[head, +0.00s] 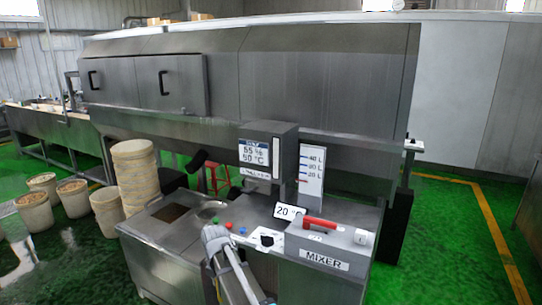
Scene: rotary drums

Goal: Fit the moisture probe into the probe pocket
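I cannot pick out the moisture probe or the probe pocket for certain. A white plate with a dark shape on it (265,239) lies on the steel bench, left of the mixer; I cannot tell what it is. Part of my own grey arm shows at the bottom centre, in front of the bench. The fingers of my gripper do not show, so what it holds is hidden.
The steel mixer box (329,250) with a red handle (320,222) stands at the bench's right. A display box (268,153) hangs behind. Buckets (107,211) stand on the green floor at left.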

